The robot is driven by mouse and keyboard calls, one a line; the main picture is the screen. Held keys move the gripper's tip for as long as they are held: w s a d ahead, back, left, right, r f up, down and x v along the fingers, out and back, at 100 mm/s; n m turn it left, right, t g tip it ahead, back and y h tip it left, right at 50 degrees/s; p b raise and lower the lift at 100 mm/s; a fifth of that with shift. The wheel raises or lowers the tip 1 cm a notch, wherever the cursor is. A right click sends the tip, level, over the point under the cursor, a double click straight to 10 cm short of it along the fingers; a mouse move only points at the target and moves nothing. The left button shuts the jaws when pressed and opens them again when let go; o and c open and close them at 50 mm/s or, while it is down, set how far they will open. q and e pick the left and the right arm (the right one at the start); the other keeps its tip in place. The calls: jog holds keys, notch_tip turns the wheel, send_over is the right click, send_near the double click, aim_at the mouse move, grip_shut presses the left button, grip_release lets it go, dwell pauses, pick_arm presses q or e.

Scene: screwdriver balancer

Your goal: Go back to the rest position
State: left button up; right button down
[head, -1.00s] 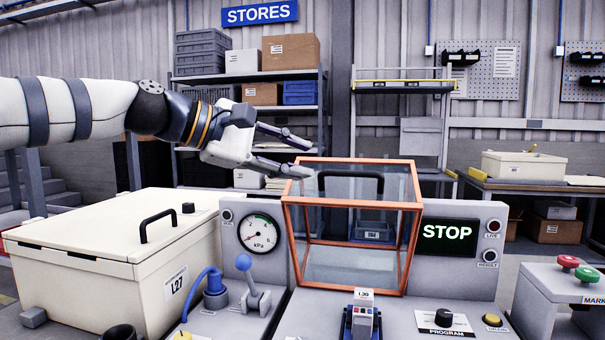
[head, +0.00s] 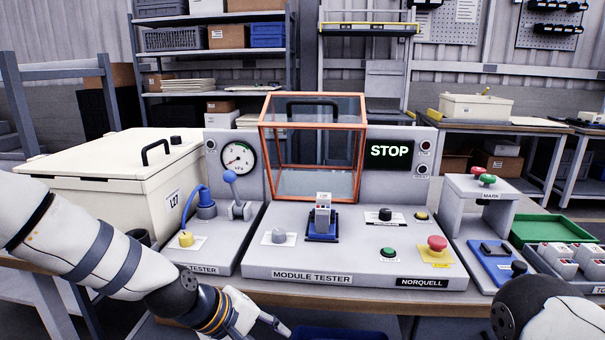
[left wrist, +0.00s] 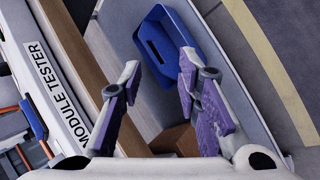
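My left arm comes in from the left in the head view and reaches down along the bench's front edge. Its gripper (head: 272,328) is low at the bottom edge, in front of the module tester (head: 345,262). In the left wrist view my left gripper (left wrist: 157,75) has its two purple-padded fingers apart with nothing between them. Part of my right arm shows at the lower right of the head view; its gripper is out of view.
A blue bin (left wrist: 165,48) lies below the bench front. The orange-framed glass guard (head: 313,148) stands behind a module (head: 323,215) in its blue holder. The cream L27 box (head: 110,170) is left, the green tray (head: 550,230) right. The display reads STOP.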

pick_arm(q)
jog(key=s+a+f+m+g+y, duration=0.2)
jog(key=s+a+f, duration=0.1)
jog(key=s+f, duration=0.6)
jog(key=s+a+f+m+g+y, duration=0.1)
jog(key=s+a+f, duration=0.3)
jog(key=s+f, duration=0.55)
jog(key=s+a+m+g+y, duration=0.1)
jog(key=s+a, duration=0.2)
jog(key=s, duration=0.4)
jog(key=s+a+r+m+g+y, duration=0.1)
jog(key=s+a+m, duration=0.1)
jog(key=s, duration=0.6)
jog(key=s+a+r+m+g+y, duration=0.1)
jog(key=s+a, duration=0.3)
jog(key=s, duration=0.4)
jog(key=shift+a+r+m+p, duration=0.15)
jog(key=shift+a+m+p, duration=0.2)
jog(key=shift+m, duration=0.05)
